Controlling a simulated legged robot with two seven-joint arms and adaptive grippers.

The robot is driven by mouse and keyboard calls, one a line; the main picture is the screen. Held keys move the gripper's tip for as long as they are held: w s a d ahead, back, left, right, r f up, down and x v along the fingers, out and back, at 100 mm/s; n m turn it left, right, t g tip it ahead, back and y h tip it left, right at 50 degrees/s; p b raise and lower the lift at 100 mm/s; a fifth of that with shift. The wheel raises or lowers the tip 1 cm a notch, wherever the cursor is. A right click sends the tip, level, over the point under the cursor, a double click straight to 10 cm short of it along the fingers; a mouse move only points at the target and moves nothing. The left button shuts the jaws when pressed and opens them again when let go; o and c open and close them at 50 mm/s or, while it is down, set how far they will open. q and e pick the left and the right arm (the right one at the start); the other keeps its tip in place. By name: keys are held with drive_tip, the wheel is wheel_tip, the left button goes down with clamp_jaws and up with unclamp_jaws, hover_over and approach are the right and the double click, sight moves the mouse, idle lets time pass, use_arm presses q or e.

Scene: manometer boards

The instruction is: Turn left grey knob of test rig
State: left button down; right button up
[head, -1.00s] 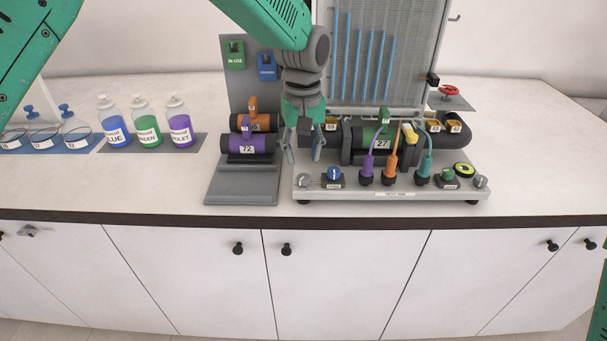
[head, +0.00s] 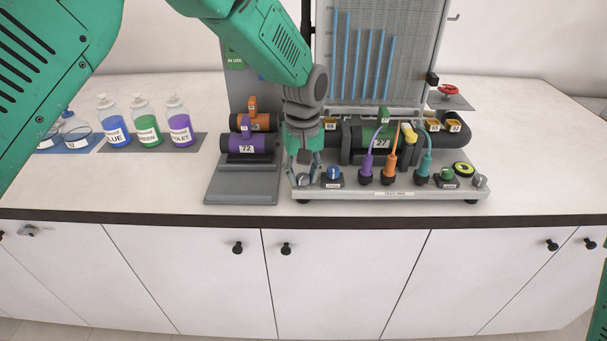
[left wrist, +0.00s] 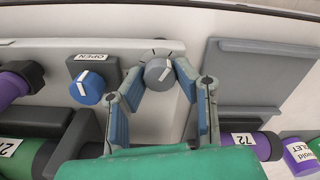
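The test rig (head: 395,194) stands on the counter. Its left grey knob (left wrist: 159,73) shows in the left wrist view, round with a white line on top. In the head view this knob (head: 305,180) is partly covered by my left gripper (head: 304,172). In the left wrist view, the fingers of my left gripper (left wrist: 158,77) stand on either side of the knob, tips close to its sides; firm contact cannot be made out. The rig's right grey knob (head: 480,181) is free. My right gripper is not in view.
A blue knob (head: 333,174), also in the left wrist view (left wrist: 88,88), sits right beside the grey knob. Purple, orange and teal plugs with cables stand farther right. A grey stand (head: 240,190) with cylinders is to the left. Labelled bottles (head: 147,132) stand farther left.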

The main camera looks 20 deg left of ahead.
use_arm(q)
drive_tip(key=shift+r+m+p, duration=0.15)
drive_tip(key=shift+m+p, duration=0.95)
drive_tip(key=shift+p, duration=0.05)
drive_tip(key=m+p, duration=0.1)
drive_tip(key=m, duration=0.1)
drive_tip(key=shift+m+p, duration=1.05)
drive_tip(key=shift+m, duration=0.55)
drive_tip(key=shift+m+p, duration=0.55)
drive_tip(key=shift+m, duration=1.05)
drive_tip(key=c, duration=1.5)
unclamp_jaws()
drive_tip(key=shift+c, duration=0.2)
